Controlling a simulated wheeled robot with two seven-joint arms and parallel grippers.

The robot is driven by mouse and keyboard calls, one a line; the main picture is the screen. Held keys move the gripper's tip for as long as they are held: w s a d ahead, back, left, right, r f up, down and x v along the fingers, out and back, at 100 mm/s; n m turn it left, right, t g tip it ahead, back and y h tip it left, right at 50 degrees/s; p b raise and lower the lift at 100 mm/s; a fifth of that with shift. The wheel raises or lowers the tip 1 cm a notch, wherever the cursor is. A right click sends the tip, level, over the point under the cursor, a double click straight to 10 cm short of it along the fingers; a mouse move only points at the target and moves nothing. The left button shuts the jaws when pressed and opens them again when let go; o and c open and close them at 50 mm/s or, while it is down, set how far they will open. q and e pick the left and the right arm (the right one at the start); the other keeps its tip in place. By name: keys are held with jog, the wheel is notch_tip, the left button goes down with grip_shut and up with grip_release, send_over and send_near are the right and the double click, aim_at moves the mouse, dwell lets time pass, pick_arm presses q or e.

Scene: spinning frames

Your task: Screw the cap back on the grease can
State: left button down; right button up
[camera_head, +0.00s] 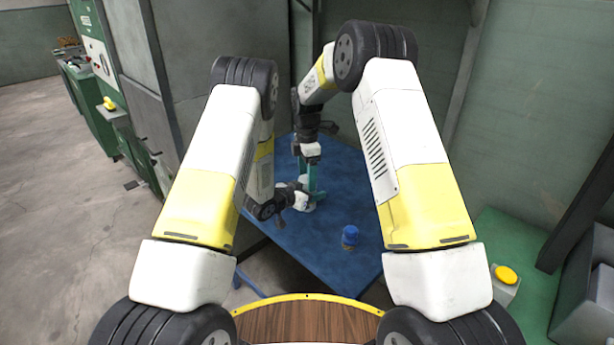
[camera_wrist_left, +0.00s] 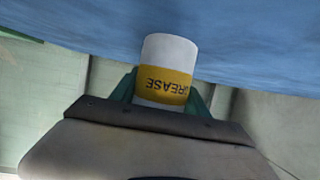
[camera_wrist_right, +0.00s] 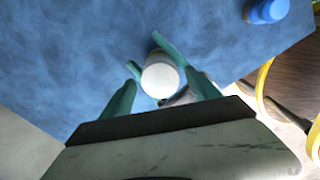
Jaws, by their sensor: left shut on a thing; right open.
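The grease can (camera_wrist_left: 168,65) is white with a yellow band lettered upside down in the left wrist view. My left gripper (camera_head: 306,197) is shut around it, teal fingers on both sides. In the right wrist view a round white top (camera_wrist_right: 160,80) shows end-on. I cannot tell whether it is the can's own top or the cap on it. My right gripper (camera_head: 309,172) is open and points down above the can, with its fingers to either side of the white top in the right wrist view. I see no separate cap.
The blue table (camera_head: 335,190) carries a small blue-topped container (camera_head: 350,236) in front and right of the can; it also shows in the right wrist view (camera_wrist_right: 268,10). A grey cabinet (camera_head: 205,60) stands behind on the left. Blue surface around the can is mostly clear.

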jog(key=shift+r, duration=2.25)
jog(key=shift+c, duration=0.3)
jog(key=n, duration=0.1)
jog(key=r+n, duration=0.1)
jog(key=n, duration=0.2)
jog(key=shift+r+n, duration=0.3)
jog(key=n, duration=0.1)
jog(key=r+n, duration=0.1)
jog(key=n, duration=0.1)
jog(key=r+n, duration=0.1)
jog(key=n, duration=0.1)
jog(key=shift+f, duration=0.15)
jog(key=shift+f, duration=3.95)
